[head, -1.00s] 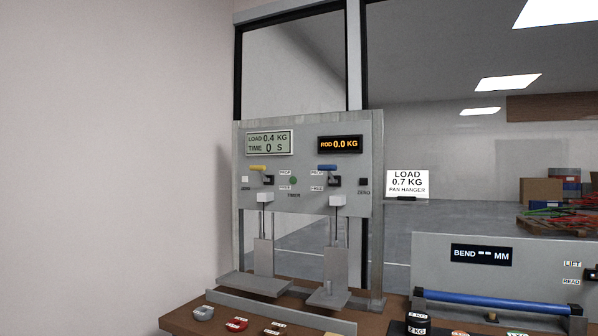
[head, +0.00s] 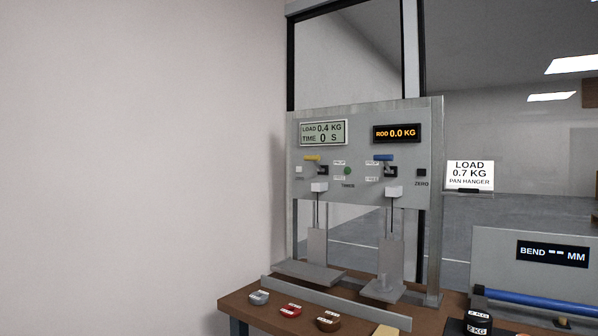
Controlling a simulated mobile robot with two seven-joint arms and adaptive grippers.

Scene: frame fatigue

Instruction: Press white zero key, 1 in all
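The white zero key (head: 299,171) is a small pale square on the left of the grey upright panel (head: 352,190), below the LOAD/TIME display (head: 323,132). That display reads LOAD 0.4 KG, TIME 0 S. A black zero key (head: 421,172) sits on the panel's right, below the ROD display (head: 396,133) reading 0.0 KG. A yellow-handled lever (head: 312,158) and a blue-handled lever (head: 383,157) stand between the keys, with a green timer button (head: 347,171) between the levers. Neither gripper shows in the head view.
Two hanging pans (head: 310,272) are below the panel, over a brown table (head: 260,315). A front rail and several coloured weights (head: 291,310) lie there. A sign (head: 470,174) reads LOAD 0.7 KG, PAN HANGER. A BEND device (head: 540,270) stands at right. A plain wall fills the left.

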